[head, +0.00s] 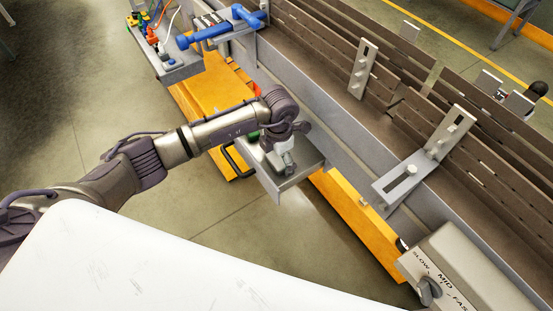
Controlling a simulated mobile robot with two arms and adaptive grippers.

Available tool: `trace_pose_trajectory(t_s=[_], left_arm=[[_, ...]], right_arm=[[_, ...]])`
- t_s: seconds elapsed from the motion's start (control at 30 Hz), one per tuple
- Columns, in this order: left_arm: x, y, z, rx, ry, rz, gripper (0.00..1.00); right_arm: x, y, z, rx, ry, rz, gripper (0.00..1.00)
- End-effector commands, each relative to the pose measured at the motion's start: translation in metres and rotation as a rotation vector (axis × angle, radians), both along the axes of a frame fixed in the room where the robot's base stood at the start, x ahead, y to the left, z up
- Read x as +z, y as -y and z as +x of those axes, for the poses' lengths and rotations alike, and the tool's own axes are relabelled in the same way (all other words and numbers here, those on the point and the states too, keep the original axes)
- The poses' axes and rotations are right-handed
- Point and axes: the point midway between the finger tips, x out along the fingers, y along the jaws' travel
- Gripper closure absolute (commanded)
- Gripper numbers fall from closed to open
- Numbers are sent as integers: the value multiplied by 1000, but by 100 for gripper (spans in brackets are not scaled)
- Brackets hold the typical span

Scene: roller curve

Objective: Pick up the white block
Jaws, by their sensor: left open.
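My left gripper (287,163) points down over a small grey shelf (312,160) on the side of the conveyor. Its jaws are open. A small pale patch (283,146) shows right at the fingers. It may be the white block, but the gripper and wrist cover much of that spot, and I cannot tell whether the fingers touch it. No other small white block is clear in this view. My right gripper is not in view.
The conveyor with brown slats (330,45) and upright metal brackets (363,68) runs along the right. A speed control box (475,275) stands at lower right.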

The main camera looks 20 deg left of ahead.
Motion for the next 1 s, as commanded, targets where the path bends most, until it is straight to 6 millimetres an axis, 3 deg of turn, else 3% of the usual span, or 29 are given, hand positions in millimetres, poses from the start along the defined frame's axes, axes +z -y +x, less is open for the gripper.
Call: trace_pose_trajectory(t_s=[0.17,0.53,0.83,1.0], left_arm=[[0,0,0,0,1,-1,3],[0,0,0,0,1,-1,63],[3,0,1,1,2,0,63],[16,0,2,0,4,-1,63]], right_arm=[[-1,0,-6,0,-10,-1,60],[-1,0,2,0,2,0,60],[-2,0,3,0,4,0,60],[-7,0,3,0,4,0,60]])
